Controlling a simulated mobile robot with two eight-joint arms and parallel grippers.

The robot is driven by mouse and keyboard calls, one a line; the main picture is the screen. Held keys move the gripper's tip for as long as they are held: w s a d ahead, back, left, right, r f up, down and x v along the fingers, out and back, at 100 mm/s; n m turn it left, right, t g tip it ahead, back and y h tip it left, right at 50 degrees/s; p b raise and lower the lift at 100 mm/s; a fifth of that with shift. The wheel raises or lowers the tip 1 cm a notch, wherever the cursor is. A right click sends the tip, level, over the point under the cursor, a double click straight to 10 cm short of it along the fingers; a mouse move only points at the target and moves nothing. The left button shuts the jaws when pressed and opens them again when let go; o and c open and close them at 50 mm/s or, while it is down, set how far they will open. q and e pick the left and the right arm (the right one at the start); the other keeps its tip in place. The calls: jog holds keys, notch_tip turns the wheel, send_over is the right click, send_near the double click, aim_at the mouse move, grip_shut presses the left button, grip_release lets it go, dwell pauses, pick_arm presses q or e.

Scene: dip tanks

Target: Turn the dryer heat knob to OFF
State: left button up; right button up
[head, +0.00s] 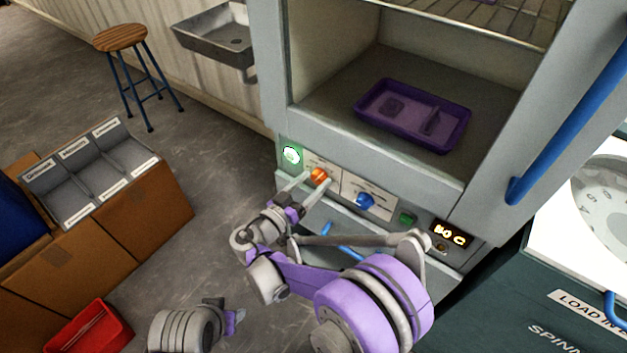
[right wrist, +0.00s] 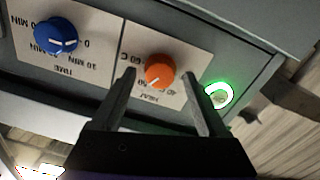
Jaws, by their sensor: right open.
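The orange heat knob (head: 319,176) sits on the dryer's lower front panel, on a pale label plate. In the right wrist view the knob (right wrist: 160,70) shows a white pointer mark toward the lower left; the plate's print is upside down, with HEAT and temperature marks readable. My right gripper (head: 318,179) is open, with its fingers on either side of the knob; in the wrist view the fingers (right wrist: 160,74) flank it with gaps visible. Whether a finger touches it is unclear. Part of my left arm's end (head: 190,326) shows at the bottom; its jaws cannot be made out.
A blue time knob (head: 365,201), a lit green-white button (head: 291,155), a green button (head: 406,219) and a display (head: 449,233) share the panel. A purple tray (head: 455,130) sits inside the open dryer. A blue handle (head: 570,120) stands at right.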

grip_shut()
jog(key=shift+n, duration=0.3)
jog(key=n, duration=1.1)
jog(key=shift+f+n, duration=0.1)
jog(key=shift+n, duration=0.3)
jog(key=n, duration=0.6)
jog(key=shift+n+t, duration=0.3)
jog(key=n, duration=0.5)
jog(key=shift+d, duration=0.1)
jog(key=shift+n, duration=0.4)
